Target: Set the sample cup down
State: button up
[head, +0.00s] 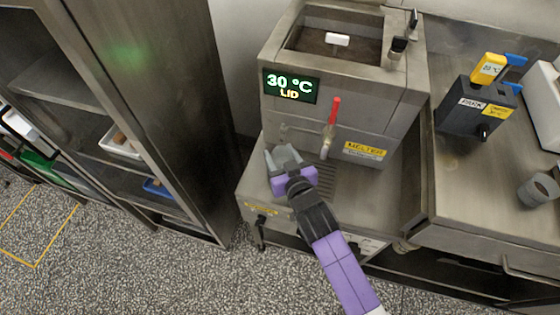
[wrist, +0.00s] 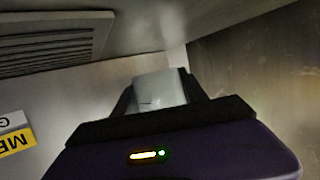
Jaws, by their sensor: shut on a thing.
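My gripper (head: 284,160) is in front of the melter (head: 330,110), low down at the left of its drip grate. It is shut on a pale grey cup, the sample cup (wrist: 158,88), which shows between the two dark fingers in the wrist view. In the head view the cup is mostly lost among the fingers. I cannot tell whether its base touches the steel shelf (head: 375,205) under the melter.
The red-handled tap (head: 333,112) is right of my gripper. The drip grate (wrist: 55,45) also shows in the wrist view. A grey cup-like vessel (head: 538,190) is on the right counter (head: 470,190), near a dark block marked PARK (head: 470,110). A dark steel cabinet (head: 170,90) stands left.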

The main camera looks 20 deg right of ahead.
aim_at(280, 159)
jog(key=shift+f, duration=1.65)
jog(key=shift+b, duration=0.3)
jog(key=shift+f, duration=0.15)
jog(key=o, duration=1.4)
jog(key=shift+r, duration=0.25)
jog(key=v, duration=1.2)
jog(key=shift+p, duration=0.4)
